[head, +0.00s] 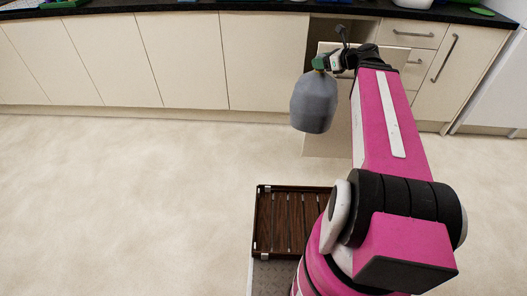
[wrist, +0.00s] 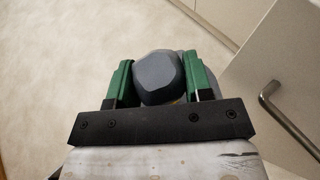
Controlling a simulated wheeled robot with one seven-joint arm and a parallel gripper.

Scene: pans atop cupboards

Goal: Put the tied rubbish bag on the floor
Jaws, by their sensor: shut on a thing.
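The grey rubbish bag (head: 314,103) hangs from my gripper (head: 321,64) in the head view, above the floor (head: 150,190) and in front of the cupboards. In the wrist view the bag's rounded top (wrist: 159,76) sits between the two green fingers of my gripper (wrist: 160,82), which are shut on it. The bag's lower part is hidden from the wrist camera. The bag appears clear of the floor, though its exact height is hard to tell.
A cupboard door (head: 327,140) with a handle (wrist: 290,118) stands open close beside my gripper. Cream cupboards (head: 180,60) run along the back under a dark worktop (head: 260,6). A dark wooden slatted tray (head: 290,222) is near my arm's base. The floor at left is clear.

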